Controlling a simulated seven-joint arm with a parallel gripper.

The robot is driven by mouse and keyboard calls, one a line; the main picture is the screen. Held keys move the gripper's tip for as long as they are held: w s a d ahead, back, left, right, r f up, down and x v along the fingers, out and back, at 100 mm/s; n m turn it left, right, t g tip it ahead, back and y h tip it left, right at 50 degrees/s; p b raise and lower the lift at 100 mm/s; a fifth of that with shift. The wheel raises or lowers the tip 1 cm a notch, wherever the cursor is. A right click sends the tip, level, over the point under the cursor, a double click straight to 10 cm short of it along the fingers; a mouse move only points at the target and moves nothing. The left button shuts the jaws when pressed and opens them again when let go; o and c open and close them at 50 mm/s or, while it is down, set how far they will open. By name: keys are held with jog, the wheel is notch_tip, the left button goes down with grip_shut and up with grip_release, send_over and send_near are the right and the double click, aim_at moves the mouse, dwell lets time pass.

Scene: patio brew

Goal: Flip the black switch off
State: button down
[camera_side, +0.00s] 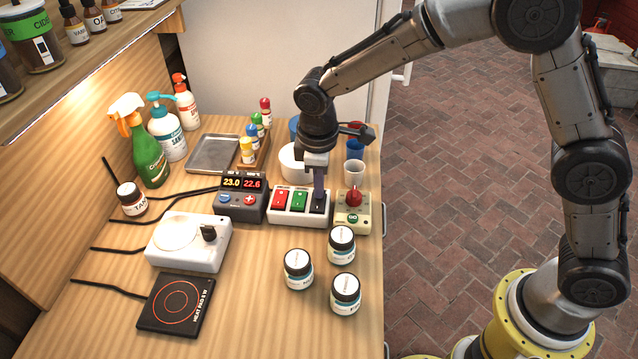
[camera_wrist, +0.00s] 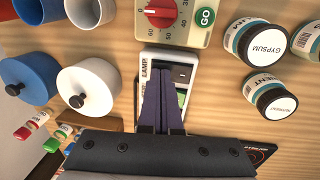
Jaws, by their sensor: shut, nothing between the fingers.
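A white switch box (camera_side: 289,219) on the bench carries a red switch (camera_side: 280,200), a green switch (camera_side: 299,201) and a black switch (camera_side: 318,203) at its right end. My gripper (camera_side: 319,205) points down with its dark fingers shut and empty, right over the black switch. Its tips look to be at or just above the switch; contact cannot be told. In the wrist view the shut fingers (camera_wrist: 165,88) cover most of the switch box (camera_wrist: 150,60). A bit of the black switch (camera_wrist: 182,74) shows beside them, and its position is unclear.
A timer with a red knob (camera_side: 354,197) stands close on the right. A temperature controller (camera_side: 241,196) stands on the left, and a white lidded pot (camera_side: 292,162) behind. Several jars (camera_side: 298,270) stand in front.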

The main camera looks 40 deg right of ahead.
jog(key=shift+f, duration=0.1)
jog(key=shift+w+f, duration=0.1)
jog(key=shift+f, duration=0.05)
jog(key=shift+s+a+r, duration=0.2)
jog(key=shift+s+a, duration=0.3)
jog(key=shift+s, duration=0.1)
dwell(0.3)
notch_tip(320, 180, up, 14)
jog(key=w+d, duration=0.1)
jog(key=shift+w, duration=0.15)
jog(key=shift+d, duration=0.1)
dwell(0.3)
